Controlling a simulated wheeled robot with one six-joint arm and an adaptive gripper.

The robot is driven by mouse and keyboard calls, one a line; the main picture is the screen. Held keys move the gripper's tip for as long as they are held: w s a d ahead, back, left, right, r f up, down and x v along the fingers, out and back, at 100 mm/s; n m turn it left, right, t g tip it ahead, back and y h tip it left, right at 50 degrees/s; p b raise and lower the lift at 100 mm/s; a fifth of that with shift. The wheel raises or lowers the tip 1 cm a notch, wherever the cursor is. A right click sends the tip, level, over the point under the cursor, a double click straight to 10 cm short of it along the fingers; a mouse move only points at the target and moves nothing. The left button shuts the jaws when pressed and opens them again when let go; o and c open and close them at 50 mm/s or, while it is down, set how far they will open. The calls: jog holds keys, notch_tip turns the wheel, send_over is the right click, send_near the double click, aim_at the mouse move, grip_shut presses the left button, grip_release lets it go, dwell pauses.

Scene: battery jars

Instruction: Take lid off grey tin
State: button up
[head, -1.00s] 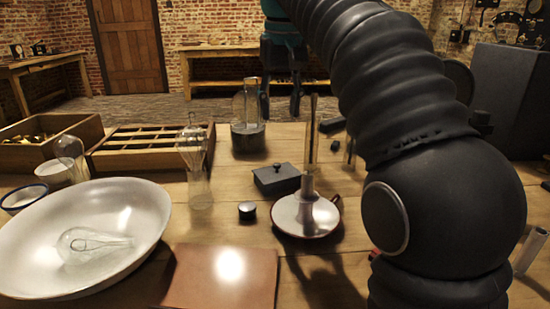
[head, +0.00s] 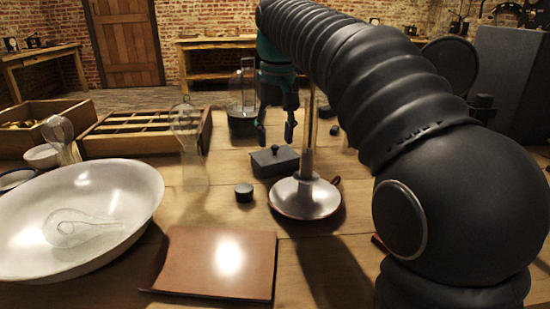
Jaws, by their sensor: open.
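My gripper (head: 276,136) points down above the tin, fingers apart on either side of the knob in the picture. Nothing shows between the fingers. A gap shows between the fingertips and the lid, though the exact height is hard to tell.
A candlestick with a dish base (head: 305,199) stands just right of the tin. A small black round piece (head: 244,193) lies in front. A glass jar (head: 243,110) stands behind. A white bowl (head: 130,185), brown leather folder (head: 220,262) and compartment tray (head: 140,158) are at left.

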aim_at(275, 151)
jog(key=shift+w+f, duration=0.1)
jog(key=shift+f, duration=1.05)
grip_shut()
jog(key=shift+r, duration=0.1)
